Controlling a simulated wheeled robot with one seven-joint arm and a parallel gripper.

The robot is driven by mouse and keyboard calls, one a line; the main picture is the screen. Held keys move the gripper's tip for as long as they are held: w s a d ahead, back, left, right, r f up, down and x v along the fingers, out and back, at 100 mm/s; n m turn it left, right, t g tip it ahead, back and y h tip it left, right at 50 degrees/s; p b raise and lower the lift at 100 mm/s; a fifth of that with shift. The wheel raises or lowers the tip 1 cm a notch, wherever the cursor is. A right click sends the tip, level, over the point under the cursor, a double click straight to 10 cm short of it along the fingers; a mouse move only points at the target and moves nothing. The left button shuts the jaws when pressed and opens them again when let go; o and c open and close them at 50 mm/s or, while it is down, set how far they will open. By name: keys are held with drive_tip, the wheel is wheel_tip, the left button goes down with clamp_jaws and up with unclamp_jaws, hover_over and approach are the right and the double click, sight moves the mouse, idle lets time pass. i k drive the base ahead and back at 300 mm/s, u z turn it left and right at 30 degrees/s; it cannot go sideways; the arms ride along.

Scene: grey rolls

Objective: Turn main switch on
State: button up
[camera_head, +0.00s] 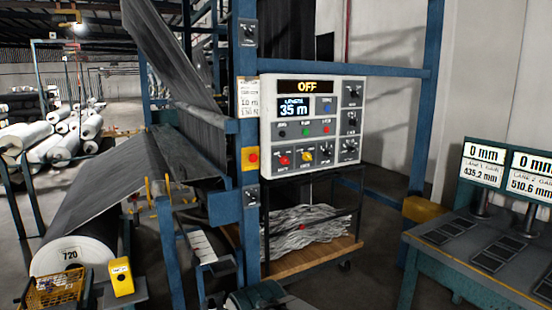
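A white control panel (312,117) is mounted on a blue frame, right of the middle. Its top display (306,87) reads OFF in orange. A blue screen (294,109) below it reads LENGTH 35 m. Along the bottom row are a red knob (284,160), a yellow knob (307,156) and black knobs. More black rotary knobs (352,93) run down the right side. Small coloured buttons (307,132) sit mid-panel. The labels under the knobs are too small to read, so I cannot tell which one is the main switch. My gripper is not in view.
A blue post (247,50) carries a yellow box with a red button (252,157). A wooden cart (315,258) with grey material stands below the panel. A green bench with displays (484,165) is at right. A large grey roll (75,252) is at left. Floor shows between cart and bench.

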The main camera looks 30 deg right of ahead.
sight(284, 160)
drive_tip(key=k, duration=0.65)
drive_tip(key=z, duration=0.55)
drive_tip(key=i, duration=0.8)
drive_tip(key=z, duration=0.65)
drive_tip(key=i, duration=1.05)
drive_tip(key=u, duration=0.25)
